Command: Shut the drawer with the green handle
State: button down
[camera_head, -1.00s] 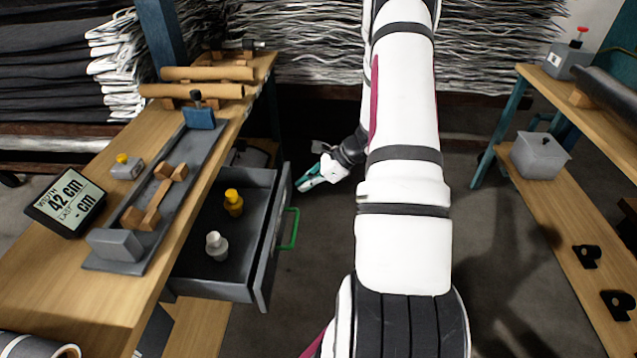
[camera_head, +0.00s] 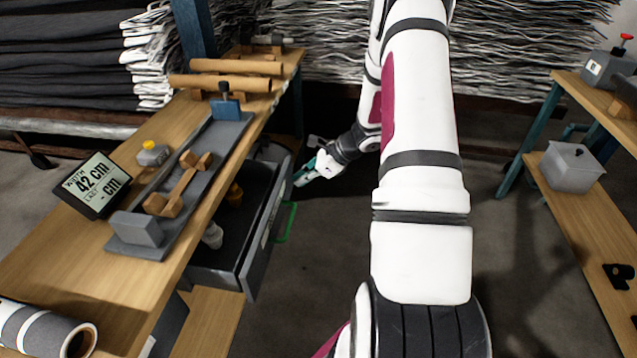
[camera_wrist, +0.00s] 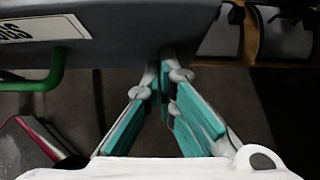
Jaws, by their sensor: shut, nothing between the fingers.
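The grey drawer (camera_head: 250,262) is partly open under the left workbench in the head view. Its green handle (camera_head: 284,225) is on the front panel, which faces right. My gripper (camera_head: 298,181) is shut and empty by the far end of the drawer front. In the wrist view the fingertips (camera_wrist: 167,58) meet at the drawer front's lower edge, seemingly against it. The green handle (camera_wrist: 40,75) is to their left there, and part of a label shows above it.
The workbench (camera_head: 85,255) carries a display, a grey fixture with wooden pieces, and cardboard tubes. A right-hand shelf (camera_head: 590,215) holds a grey box (camera_head: 572,167). Dark floor lies clear between them.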

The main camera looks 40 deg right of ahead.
jog(key=b, duration=0.2)
send_near(258, 185)
jog(key=w+a, duration=0.1)
jog(key=w+a+f, duration=0.1)
jog(key=w+a, duration=0.1)
jog(key=w+a+f, duration=0.1)
jog(key=w, duration=0.1)
jog(key=shift+w+a+f, duration=0.1)
jog(key=shift+a+f, duration=0.05)
jog(key=shift+f, duration=0.1)
jog(key=shift+w+a, duration=0.1)
jog(key=shift+a, duration=0.1)
